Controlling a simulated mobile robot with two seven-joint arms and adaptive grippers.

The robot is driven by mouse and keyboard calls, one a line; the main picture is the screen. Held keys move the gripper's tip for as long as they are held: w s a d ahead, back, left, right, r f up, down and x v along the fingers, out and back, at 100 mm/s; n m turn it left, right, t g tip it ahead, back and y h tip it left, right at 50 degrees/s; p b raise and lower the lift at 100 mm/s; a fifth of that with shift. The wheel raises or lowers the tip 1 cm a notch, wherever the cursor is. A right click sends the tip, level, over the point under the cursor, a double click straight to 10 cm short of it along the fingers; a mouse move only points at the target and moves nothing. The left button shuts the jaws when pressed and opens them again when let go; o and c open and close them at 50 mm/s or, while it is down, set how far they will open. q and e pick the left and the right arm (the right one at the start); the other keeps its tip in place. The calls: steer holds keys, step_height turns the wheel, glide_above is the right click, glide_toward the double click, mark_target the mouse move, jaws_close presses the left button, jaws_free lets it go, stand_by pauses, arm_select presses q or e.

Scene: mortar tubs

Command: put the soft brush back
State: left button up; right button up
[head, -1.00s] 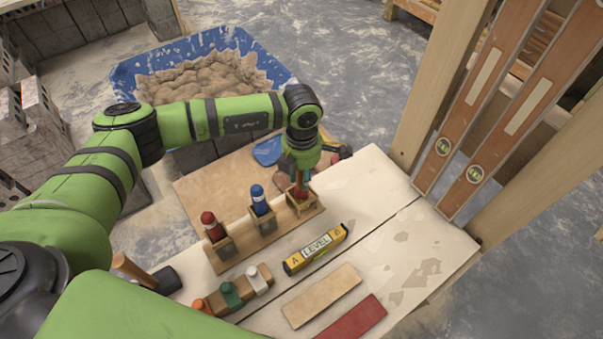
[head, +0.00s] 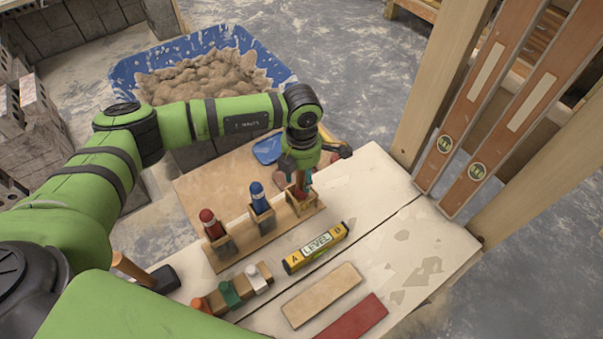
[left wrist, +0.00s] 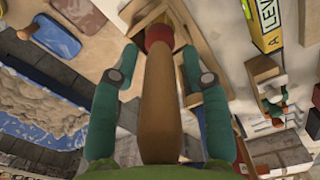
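A brush with a brown wooden handle (left wrist: 163,105) and a red collar (left wrist: 158,36) stands in the right-hand wooden holder (head: 303,207) of the rack. My left gripper (head: 303,178) is above that holder, pointing down. In the left wrist view its two teal fingers (left wrist: 160,62) stand on either side of the handle, with a gap visible on each side. The gripper hides most of the brush in the head view, and its bristles are hidden. My right gripper is not in view.
A red-topped tool (head: 211,224) and a blue-topped one (head: 260,198) stand in the other holders. A yellow level (head: 316,248), a tan block (head: 321,294) and a red block (head: 352,318) lie in front. A blue mortar tub (head: 130,72) is behind; wooden posts (head: 440,85) rise at right.

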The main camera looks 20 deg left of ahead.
arm_select(q)
steer(key=shift+r, duration=0.1)
step_height(320, 180, up, 12)
steer(key=shift+f, duration=0.1)
stand_by(0.5)
